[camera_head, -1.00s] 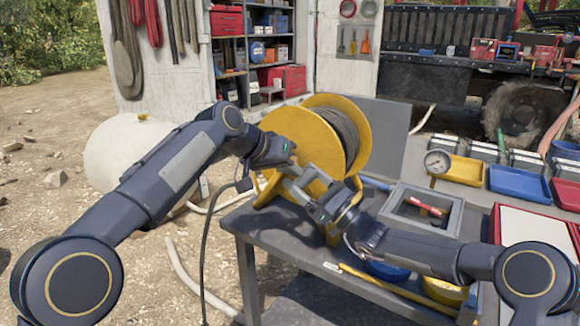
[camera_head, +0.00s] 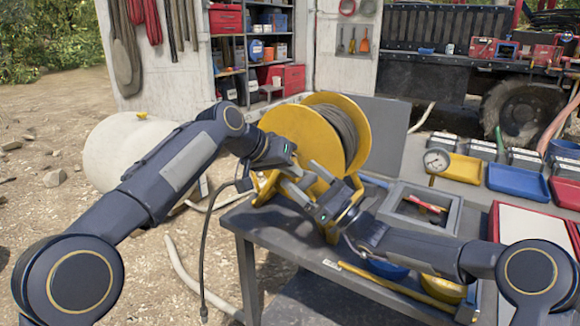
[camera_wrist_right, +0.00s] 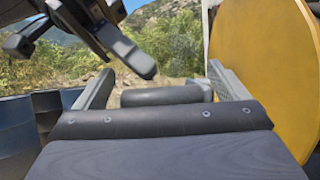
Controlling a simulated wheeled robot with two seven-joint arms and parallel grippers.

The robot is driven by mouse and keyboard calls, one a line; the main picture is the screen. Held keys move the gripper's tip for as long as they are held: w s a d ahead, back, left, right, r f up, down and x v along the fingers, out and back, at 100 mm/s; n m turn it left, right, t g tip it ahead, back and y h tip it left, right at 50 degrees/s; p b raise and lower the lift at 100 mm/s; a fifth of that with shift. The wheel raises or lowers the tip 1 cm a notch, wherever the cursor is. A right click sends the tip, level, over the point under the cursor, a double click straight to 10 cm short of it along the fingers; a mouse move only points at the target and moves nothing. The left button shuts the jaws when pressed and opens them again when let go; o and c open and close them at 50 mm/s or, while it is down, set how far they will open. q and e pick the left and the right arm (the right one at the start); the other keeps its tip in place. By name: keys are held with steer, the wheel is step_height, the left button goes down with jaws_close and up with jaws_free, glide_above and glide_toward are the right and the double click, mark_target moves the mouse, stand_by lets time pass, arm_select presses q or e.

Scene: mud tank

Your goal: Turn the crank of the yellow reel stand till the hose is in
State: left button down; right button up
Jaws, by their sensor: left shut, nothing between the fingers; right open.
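The yellow reel stand (camera_head: 283,122) stands on the grey table, with dark hose (camera_head: 345,135) wound on its drum. My right gripper (camera_head: 306,183) is open at the near face of the reel. In the right wrist view, a dark rounded bar (camera_wrist_right: 160,95), seemingly the crank's grip, shows between its spread fingers. The rest of the crank is hidden by my grippers. My left gripper (camera_head: 290,166) is shut and empty, close in front of the reel and just above the right one. It also shows at upper left in the right wrist view (camera_wrist_right: 140,62).
A grey open box (camera_head: 450,215) stands right of the reel, with a gauge (camera_head: 437,160) behind it. Blue (camera_head: 518,180) and yellow (camera_head: 466,168) trays lie farther right. A yellow rod (camera_head: 395,288) lies along the table's front edge. A dark cable hangs at the left.

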steer(key=v, duration=1.1)
steer(key=s+a+f+n+g+h, duration=0.1)
steer(key=s+a+n+g+h, duration=0.15)
steer(key=s+n+g, duration=0.4)
steer(key=s+a+f+n+g+h, duration=0.1)
steer(key=s+a+n+g, duration=0.3)
steer(key=s+n, duration=0.5)
arm_select(q)
steer(key=shift+s+d+f, duration=0.1)
steer(key=shift+d+f, duration=0.05)
steer(key=shift+f, duration=0.15)
arm_select(e)
steer(key=s+d+f+n+t+h, duration=0.1)
steer(key=s+d+f+n+h, duration=0.3)
steer(key=s, duration=0.5)
steer(key=s+d+f+n+t+h, duration=0.1)
steer(key=s+d+f+n+h, duration=0.3)
steer(key=s+d+h, duration=0.3)
steer(key=shift+s+d+f+h, duration=0.35)
steer(key=shift+s+d+f, duration=0.6)
steer(key=shift+s, duration=0.75)
arm_select(q)
steer(key=shift+f+y, duration=0.2)
steer(key=shift+y, duration=0.2)
